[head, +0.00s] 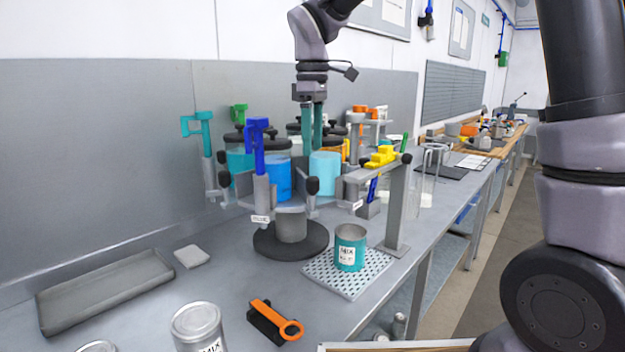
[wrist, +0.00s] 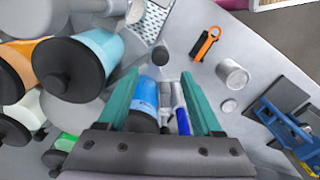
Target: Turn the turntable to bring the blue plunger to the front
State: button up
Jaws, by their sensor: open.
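The turntable (head: 290,223) stands on a round black base and carries several colored drums with plungers. The blue plunger (head: 257,145) has a blue handle and stands at the turntable's near left side, by a blue drum (head: 279,180). A teal plunger (head: 197,125) is further left and a green one (head: 239,113) is behind it. My gripper (head: 312,148) points down over the turntable, right of the blue plunger and behind a light-blue drum (head: 325,172). Its teal fingers are apart. In the wrist view, blue parts (wrist: 183,121) show between the fingers (wrist: 158,80); contact cannot be told.
A grey post with a yellow piece (head: 381,157) stands right of the turntable. A teal MIX can (head: 350,248) sits on a perforated mat (head: 347,275) in front. An orange-handled tool (head: 275,322), a grey can (head: 198,328) and a tray (head: 108,289) lie on the near bench.

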aim_at(312, 183)
jog(key=shift+r+n, duration=0.15)
jog(key=shift+n, duration=0.25)
jog(key=shift+f, duration=0.25)
notch_tip(312, 183, down, 10)
jog(key=shift+f, duration=0.1)
jog(key=shift+c, duration=0.4)
grip_shut()
dwell(0.8)
